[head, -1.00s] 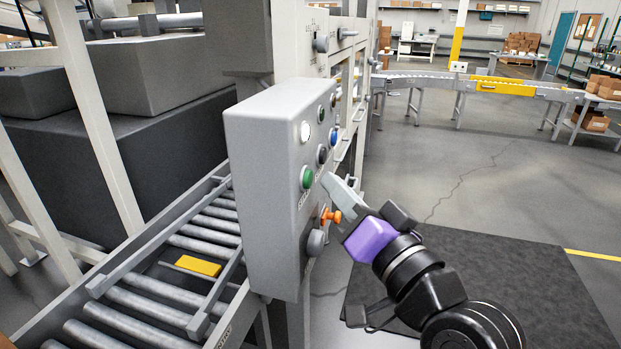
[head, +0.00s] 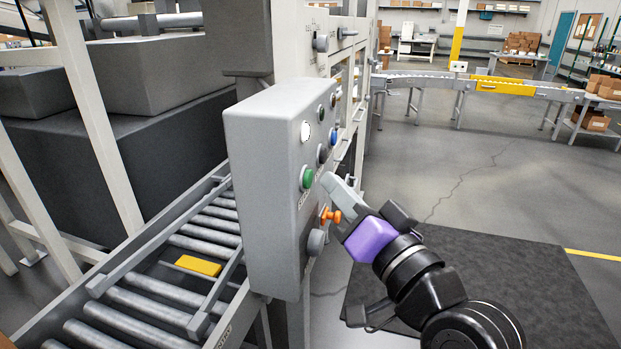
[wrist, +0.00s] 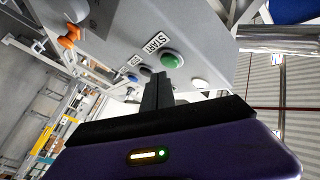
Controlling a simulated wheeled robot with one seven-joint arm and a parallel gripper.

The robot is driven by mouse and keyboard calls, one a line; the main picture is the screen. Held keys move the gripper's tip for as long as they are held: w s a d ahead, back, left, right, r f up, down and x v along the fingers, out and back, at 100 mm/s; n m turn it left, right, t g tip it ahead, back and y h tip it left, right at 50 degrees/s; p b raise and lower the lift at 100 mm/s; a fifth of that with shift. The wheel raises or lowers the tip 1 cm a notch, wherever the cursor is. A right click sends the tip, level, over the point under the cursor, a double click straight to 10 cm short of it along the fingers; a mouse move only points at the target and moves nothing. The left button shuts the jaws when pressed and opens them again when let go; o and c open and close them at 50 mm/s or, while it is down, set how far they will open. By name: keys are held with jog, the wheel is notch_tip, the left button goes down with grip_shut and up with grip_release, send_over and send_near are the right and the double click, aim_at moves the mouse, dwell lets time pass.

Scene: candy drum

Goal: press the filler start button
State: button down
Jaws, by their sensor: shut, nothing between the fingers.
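The grey control box (head: 262,190) stands at the roller conveyor with buttons on its right face. The green button (head: 307,178) is on that face; in the wrist view the green button (wrist: 172,59) sits beside a label reading START (wrist: 152,44). My gripper (head: 328,181) is shut and empty, its tips close to the panel and just right of the green button. In the wrist view my shut fingers (wrist: 158,84) reach up to the green button's lower edge. I cannot tell whether they touch it.
An orange knob (head: 330,215) and a grey round knob (head: 315,242) stick out below the green button. A white button (head: 305,132) and a blue button (head: 333,136) sit above. A yellow block (head: 198,265) lies on the conveyor. Open floor lies to the right.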

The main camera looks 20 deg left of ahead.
dwell(0.7)
jog(key=shift+a, duration=0.45)
